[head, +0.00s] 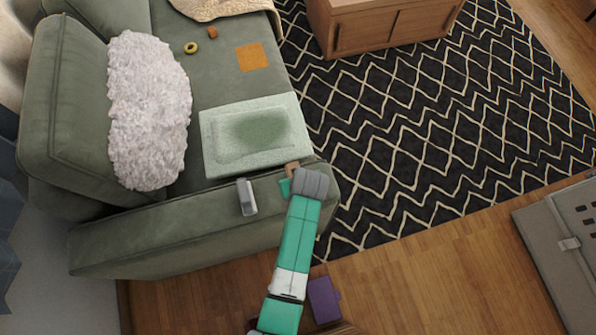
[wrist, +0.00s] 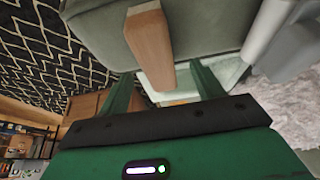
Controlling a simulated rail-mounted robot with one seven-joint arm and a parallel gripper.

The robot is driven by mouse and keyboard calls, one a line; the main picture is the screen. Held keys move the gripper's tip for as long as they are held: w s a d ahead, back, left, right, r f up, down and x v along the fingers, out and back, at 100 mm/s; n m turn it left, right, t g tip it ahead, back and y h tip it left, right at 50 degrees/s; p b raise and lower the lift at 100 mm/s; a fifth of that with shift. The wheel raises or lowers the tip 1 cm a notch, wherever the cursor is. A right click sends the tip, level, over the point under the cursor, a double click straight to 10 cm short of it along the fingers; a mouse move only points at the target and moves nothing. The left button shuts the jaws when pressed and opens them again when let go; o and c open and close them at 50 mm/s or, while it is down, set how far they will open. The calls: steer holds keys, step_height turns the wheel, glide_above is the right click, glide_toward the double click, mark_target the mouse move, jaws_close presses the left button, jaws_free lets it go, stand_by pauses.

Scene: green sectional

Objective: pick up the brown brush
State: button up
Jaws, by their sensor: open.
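The brown brush (wrist: 150,45) is a plain wooden-looking block on the green sofa armrest (wrist: 190,22) in the wrist view. Its near end lies ahead of and roughly between my fingers. In the head view only a small brown part of the brush (head: 291,167) shows at the inner edge of the armrest, beside my gripper (head: 287,183); my wrist hides the rest. My gripper also shows in the wrist view (wrist: 161,72), with its two green fingers apart and nothing clasped. I cannot tell whether a finger touches the brush.
A grey-white object (head: 246,197) stands on the armrest left of my gripper. A pale green tray (head: 211,143) lies on the seat beyond. A fluffy white cushion (head: 148,110), orange square (head: 252,57) and yellow ring (head: 190,47) lie farther off. A purple object (head: 324,299) is beside my arm.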

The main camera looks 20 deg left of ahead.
steer(key=shift+w+b+x, duration=0.2)
steer(key=shift+b+x, duration=0.25)
steer(key=shift+x, duration=1.55)
steer(key=shift+r, duration=0.1)
steer(key=shift+f, duration=0.3)
steer(key=c, duration=1.1)
steer(key=shift+r, duration=0.6)
steer(key=v, duration=0.1)
steer(key=p+v, duration=0.1)
steer(key=v, duration=0.1)
steer(key=shift+w+a+r, duration=0.15)
steer(key=shift+r, duration=0.1)
steer(key=s+d+p, duration=0.1)
steer(key=s+d, duration=0.2)
steer(key=s, duration=0.3)
steer(key=s+d+r+p, duration=0.1)
steer(key=s+d+p, duration=0.1)
steer(key=s+d, duration=0.2)
steer(key=s, duration=0.3)
steer(key=shift+s, duration=0.3)
steer(key=shift+d, duration=0.1)
